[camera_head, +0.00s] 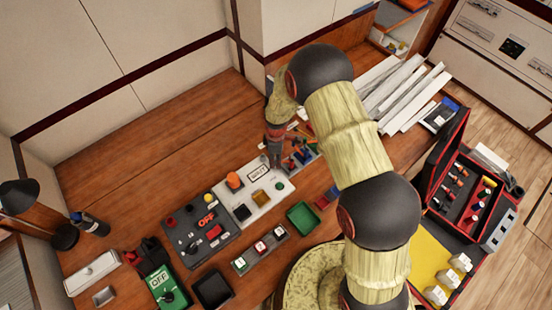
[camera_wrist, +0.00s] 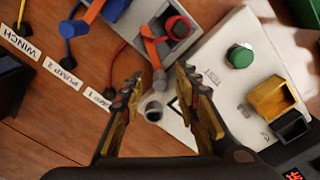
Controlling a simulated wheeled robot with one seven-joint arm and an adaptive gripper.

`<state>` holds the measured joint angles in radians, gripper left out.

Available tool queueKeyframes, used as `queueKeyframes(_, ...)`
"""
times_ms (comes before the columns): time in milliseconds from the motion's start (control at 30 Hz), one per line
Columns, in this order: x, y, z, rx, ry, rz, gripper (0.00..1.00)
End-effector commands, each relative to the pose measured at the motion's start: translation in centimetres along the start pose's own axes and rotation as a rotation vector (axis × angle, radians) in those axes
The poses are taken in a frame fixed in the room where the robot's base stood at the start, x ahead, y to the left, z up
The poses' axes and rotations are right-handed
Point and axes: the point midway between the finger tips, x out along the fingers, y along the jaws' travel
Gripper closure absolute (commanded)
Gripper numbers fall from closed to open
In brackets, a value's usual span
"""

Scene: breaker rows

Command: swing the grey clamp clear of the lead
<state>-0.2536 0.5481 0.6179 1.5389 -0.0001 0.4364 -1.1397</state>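My gripper (camera_wrist: 160,80) is open in the wrist view, its two fingers spread with nothing held between them. A small grey-white round piece (camera_wrist: 153,110) lies below and between the fingers. A grey block (camera_wrist: 192,43) lies just beyond the fingertips, with a red ring (camera_wrist: 180,27) and an orange bar (camera_wrist: 154,48) on it. I cannot tell for sure which part is the grey clamp. In the head view my gripper (camera_head: 274,158) points down beside the block (camera_head: 306,160); its fingertips are unclear.
A white panel (camera_wrist: 220,102) with a green button and a yellow box lies right of my gripper. Blue (camera_wrist: 68,48) and yellow (camera_wrist: 18,24) leads lie to the left near name labels. A green tray (camera_head: 303,216) and switch panels stand nearby. The left rear bench is clear.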

Motion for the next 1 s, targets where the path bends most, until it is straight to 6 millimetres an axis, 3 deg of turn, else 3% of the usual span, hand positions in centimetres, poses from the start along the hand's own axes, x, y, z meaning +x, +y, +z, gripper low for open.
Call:
queueKeyframes(267,-1.1,0.1,0.0,0.000,0.000,0.001,0.69)
queueKeyframes(700,-9.4,0.1,-0.1,0.000,0.001,0.003,0.69)
queueKeyframes(1000,-11.9,0.0,0.0,0.000,0.000,-0.001,0.69)
